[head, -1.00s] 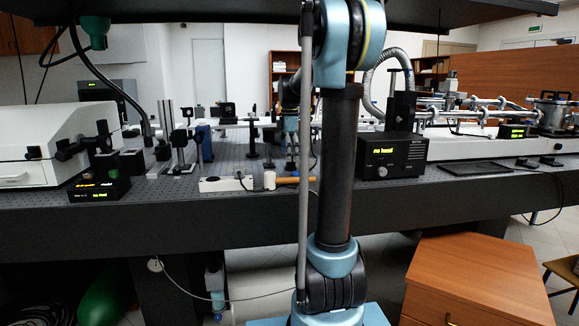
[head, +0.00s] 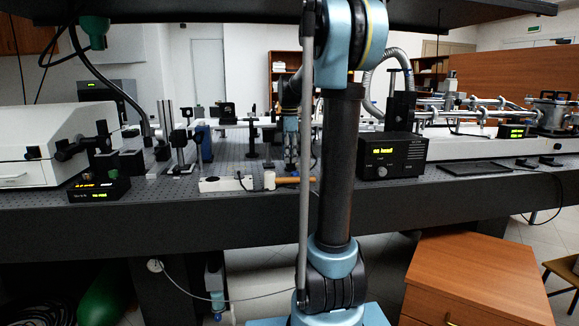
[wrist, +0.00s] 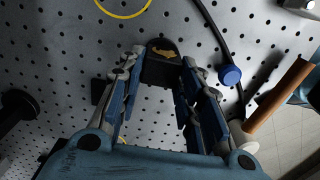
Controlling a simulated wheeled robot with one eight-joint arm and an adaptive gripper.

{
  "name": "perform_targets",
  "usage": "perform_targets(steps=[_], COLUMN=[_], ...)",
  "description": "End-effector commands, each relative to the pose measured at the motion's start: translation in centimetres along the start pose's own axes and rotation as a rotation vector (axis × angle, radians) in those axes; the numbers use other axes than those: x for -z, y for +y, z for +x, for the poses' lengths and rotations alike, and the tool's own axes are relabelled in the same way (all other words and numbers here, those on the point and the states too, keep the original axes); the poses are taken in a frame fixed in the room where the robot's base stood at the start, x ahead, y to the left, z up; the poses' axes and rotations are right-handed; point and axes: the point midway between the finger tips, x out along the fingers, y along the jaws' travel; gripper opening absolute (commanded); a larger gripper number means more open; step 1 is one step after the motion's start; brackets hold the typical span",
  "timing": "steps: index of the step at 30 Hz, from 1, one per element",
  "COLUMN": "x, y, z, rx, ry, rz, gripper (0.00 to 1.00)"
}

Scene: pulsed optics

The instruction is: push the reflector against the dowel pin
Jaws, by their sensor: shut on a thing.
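In the wrist view a black block with a gold patch on top (wrist: 162,50), which looks like the reflector, sits between my fingertips. My gripper (wrist: 160,72) is closed on it, one blue-padded finger at each side, just above the perforated table. In the head view my gripper (head: 291,160) is small and low over the table behind my arm, and the reflector cannot be made out there. I cannot pick out the dowel pin in either view; whether the reflector touches it cannot be told.
A mallet with a wooden handle (wrist: 278,95) lies to the right, near the table edge. A blue-capped item (wrist: 230,75) and a dark cable are close to the right finger. A yellow loop (wrist: 122,12) is beyond. A black box with a display (head: 392,155) stands right of my arm.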

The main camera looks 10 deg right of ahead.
Motion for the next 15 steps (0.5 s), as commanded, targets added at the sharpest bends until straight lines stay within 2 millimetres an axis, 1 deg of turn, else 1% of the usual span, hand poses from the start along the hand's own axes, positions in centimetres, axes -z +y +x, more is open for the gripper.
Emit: perform_targets(steps=[3, 15], x=[0.0, 0.0], y=[-0.8, -3.0], z=[0.1, 0.1], rx=[0.001, 0.001], ry=[0.0, 0.0], rz=[0.0, 0.0], gripper=[0.04, 0.04])
